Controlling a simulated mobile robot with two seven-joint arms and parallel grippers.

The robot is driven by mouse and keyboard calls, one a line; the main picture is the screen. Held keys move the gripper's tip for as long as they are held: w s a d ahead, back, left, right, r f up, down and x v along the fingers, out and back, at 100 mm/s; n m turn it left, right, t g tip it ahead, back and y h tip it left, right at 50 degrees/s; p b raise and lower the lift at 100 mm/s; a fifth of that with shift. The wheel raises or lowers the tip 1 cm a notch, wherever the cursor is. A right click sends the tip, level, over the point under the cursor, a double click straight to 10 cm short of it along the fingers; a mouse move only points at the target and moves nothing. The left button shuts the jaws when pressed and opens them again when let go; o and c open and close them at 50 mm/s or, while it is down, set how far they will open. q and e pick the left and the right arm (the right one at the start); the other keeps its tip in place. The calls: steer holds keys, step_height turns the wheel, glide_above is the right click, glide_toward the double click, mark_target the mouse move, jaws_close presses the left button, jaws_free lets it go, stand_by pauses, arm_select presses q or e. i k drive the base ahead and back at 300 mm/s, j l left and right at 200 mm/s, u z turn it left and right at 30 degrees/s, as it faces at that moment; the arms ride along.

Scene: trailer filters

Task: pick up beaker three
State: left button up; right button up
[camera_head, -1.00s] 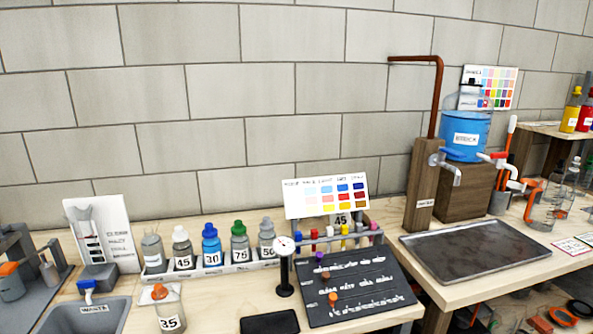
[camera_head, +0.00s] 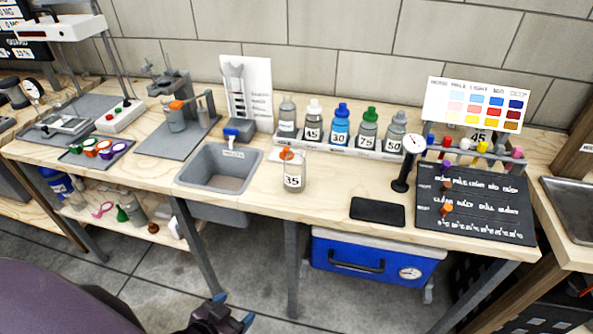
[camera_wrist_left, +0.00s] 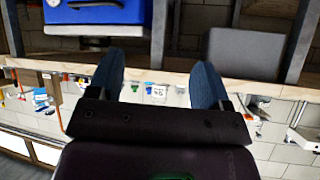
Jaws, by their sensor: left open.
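No label reading beaker three is legible. A clear bottle labelled 35 (camera_head: 293,172) with an orange top stands near the table's front edge, right of the sink. Behind it a white rack (camera_head: 345,152) holds a row of bottles: an unlabelled grey one (camera_head: 287,118), a white-capped 45 (camera_head: 313,122), a blue 30 (camera_head: 340,126), a green-capped 75 (camera_head: 367,130) and a grey 50 (camera_head: 395,133). My left gripper (camera_head: 234,310) is open and empty, low in front of the table. Its blue fingers (camera_wrist_left: 160,75) stand apart in the left wrist view. My right gripper is out of view.
The grey sink (camera_head: 220,170) is set into the table. A black pad (camera_head: 377,211), a dial gauge (camera_head: 405,170) and a dark board (camera_head: 475,205) lie to the right. A blue cooler (camera_head: 370,262) sits beneath the table. The table's front edge is above my gripper in the picture.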

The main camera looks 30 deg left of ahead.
mark_target(175, 120)
steer(key=u, duration=1.6)
steer(key=i+j+z, duration=0.1)
steer(key=j, duration=0.3)
steer(key=i+j, duration=0.25)
steer(key=i+j+z, duration=0.15)
steer(key=j, duration=0.35)
steer(key=i+j, duration=0.15)
steer(key=j, duration=0.25)
steer(key=i+j+z, duration=0.15)
steer(key=j, duration=0.25)
steer(key=i+j, duration=0.1)
steer(key=j, duration=0.35)
steer(key=i+j+z, duration=0.15)
steer(key=j, duration=0.25)
